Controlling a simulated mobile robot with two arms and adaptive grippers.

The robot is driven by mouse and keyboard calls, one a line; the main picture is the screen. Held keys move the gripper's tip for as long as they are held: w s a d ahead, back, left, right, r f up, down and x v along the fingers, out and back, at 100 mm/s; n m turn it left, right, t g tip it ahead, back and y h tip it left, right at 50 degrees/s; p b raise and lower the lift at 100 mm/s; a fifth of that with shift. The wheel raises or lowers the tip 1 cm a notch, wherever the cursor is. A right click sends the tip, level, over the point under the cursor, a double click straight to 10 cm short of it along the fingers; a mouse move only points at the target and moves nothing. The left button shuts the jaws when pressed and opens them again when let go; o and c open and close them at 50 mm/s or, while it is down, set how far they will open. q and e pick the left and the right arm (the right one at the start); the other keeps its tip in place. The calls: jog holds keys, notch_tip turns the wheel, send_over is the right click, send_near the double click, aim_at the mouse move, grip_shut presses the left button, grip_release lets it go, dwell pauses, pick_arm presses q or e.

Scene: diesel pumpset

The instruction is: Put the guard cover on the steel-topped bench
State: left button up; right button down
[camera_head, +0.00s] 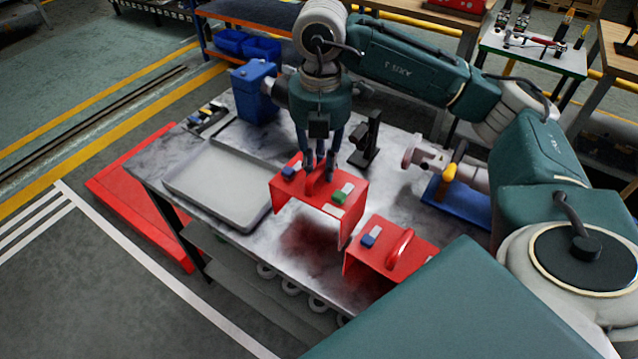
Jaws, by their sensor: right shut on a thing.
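My right gripper (320,172) points down over the bench and is shut on the handle of a red guard cover (343,208). The cover is a bent red plate with blue, green and white small parts on its top. It seems held a little above the bench, with a reddish dark patch on the top below it. A second red cover (380,262) with an arched handle and blue and white parts stands at the bench's front right. The steel-topped bench (272,258) has a mottled grey top. My left gripper is not in view.
A shallow grey tray (215,190) lies left of the held cover. A blue canister (255,92) stands at the back left, a black stand (368,140) behind the cover, and a blue-based pump part (458,200) at right. A red platform (118,190) lies on the floor at left.

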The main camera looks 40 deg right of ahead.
aim_at(320, 178)
jog(key=shift+f, duration=0.6)
notch_tip(320, 178, down, 4)
jog(key=shift+f+p, duration=0.15)
jog(key=shift+p, duration=0.25)
jog(key=shift+f, duration=0.1)
jog(key=c, duration=1.6)
grip_release()
jog(key=shift+o, duration=0.2)
jog(key=shift+s, duration=0.1)
